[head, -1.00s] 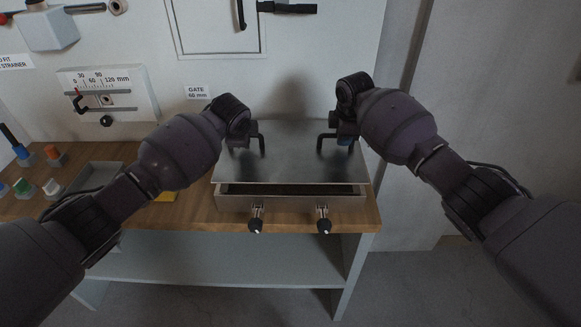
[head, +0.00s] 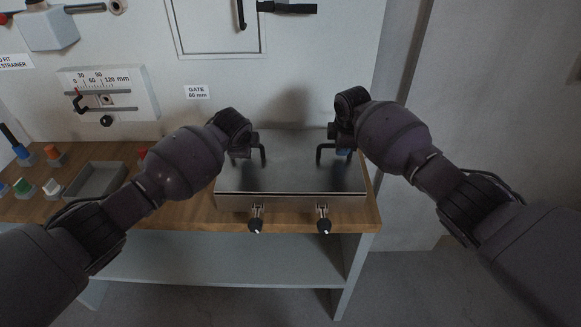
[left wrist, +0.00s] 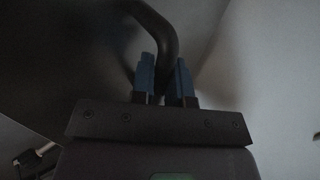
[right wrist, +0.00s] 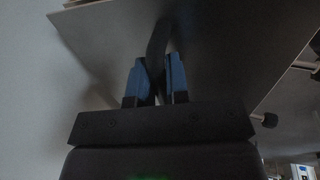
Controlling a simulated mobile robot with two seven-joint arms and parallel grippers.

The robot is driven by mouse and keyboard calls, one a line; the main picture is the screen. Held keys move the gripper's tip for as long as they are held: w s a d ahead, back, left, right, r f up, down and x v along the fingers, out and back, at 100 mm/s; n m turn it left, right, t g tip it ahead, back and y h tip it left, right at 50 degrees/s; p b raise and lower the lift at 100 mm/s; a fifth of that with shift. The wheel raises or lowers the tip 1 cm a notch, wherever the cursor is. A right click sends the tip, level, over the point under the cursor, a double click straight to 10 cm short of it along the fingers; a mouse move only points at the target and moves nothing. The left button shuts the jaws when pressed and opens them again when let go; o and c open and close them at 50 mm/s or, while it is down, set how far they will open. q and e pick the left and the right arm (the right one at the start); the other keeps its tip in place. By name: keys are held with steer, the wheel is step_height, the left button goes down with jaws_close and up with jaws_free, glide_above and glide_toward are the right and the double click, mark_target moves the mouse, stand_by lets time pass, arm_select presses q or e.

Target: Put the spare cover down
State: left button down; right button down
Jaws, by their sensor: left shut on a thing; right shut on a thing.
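The spare cover (head: 290,174) is a flat grey metal plate with two black handles, seen in the middle of the head view. It lies over a shallow metal box (head: 285,203) with two black-knobbed latches on its front, and its front edge meets the box's front rim. My left gripper (head: 250,151) is shut on the left handle (left wrist: 158,32), as the left wrist view shows. My right gripper (head: 340,150) is shut on the right handle (right wrist: 157,45), as the right wrist view shows. The inside of the box is hidden.
The box stands on a wooden bench (head: 180,212) near its right end. A grey tray (head: 95,180) and several coloured-topped pegs (head: 52,187) are at the left. A panel with a gate slider (head: 108,100) rises behind.

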arm_select(q)
steer(key=shift+w+a, duration=0.1)
arm_select(e)
steer(key=shift+d+f, duration=0.1)
arm_select(q)
steer(key=c, duration=1.4)
jaws_free()
steer(key=shift+f, duration=0.15)
arm_select(e)
steer(key=c, duration=1.4)
jaws_free()
steer(key=shift+f, duration=0.1)
arm_select(q)
steer(key=o, duration=0.3)
arm_select(e)
steer(key=o, duration=0.3)
arm_select(q)
steer(key=shift+s, duration=0.2)
steer(key=v, duration=1.2)
arm_select(e)
steer(key=v, duration=1.2)
